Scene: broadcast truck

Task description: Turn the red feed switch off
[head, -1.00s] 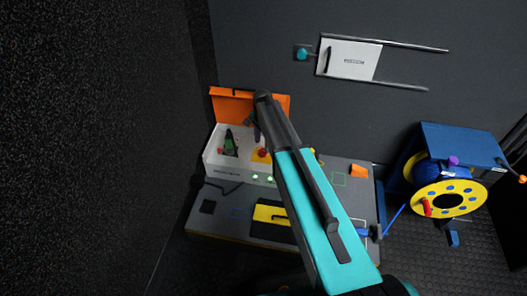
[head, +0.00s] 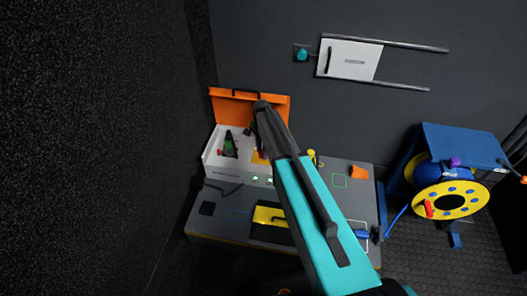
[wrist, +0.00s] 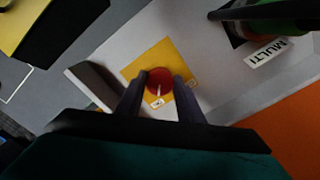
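The red feed switch (wrist: 160,80) is a round red knob with a white line, on a yellow plate (wrist: 140,67) in the wrist view. In the head view the yellow plate (head: 257,159) shows beside my arm, and the knob is mostly hidden. My gripper (wrist: 159,88) is open, with one dark finger on each side of the knob. I cannot tell whether the fingers touch it. In the head view my gripper (head: 252,131) is over the white switch box (head: 213,156).
A green and black part (head: 229,147) stands left of the yellow plate, by a "MULTI" label (wrist: 266,51). The box's orange lid (head: 235,107) stands open behind. A yellow and black case (head: 268,214) lies in front. A blue cable reel (head: 450,180) stands right.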

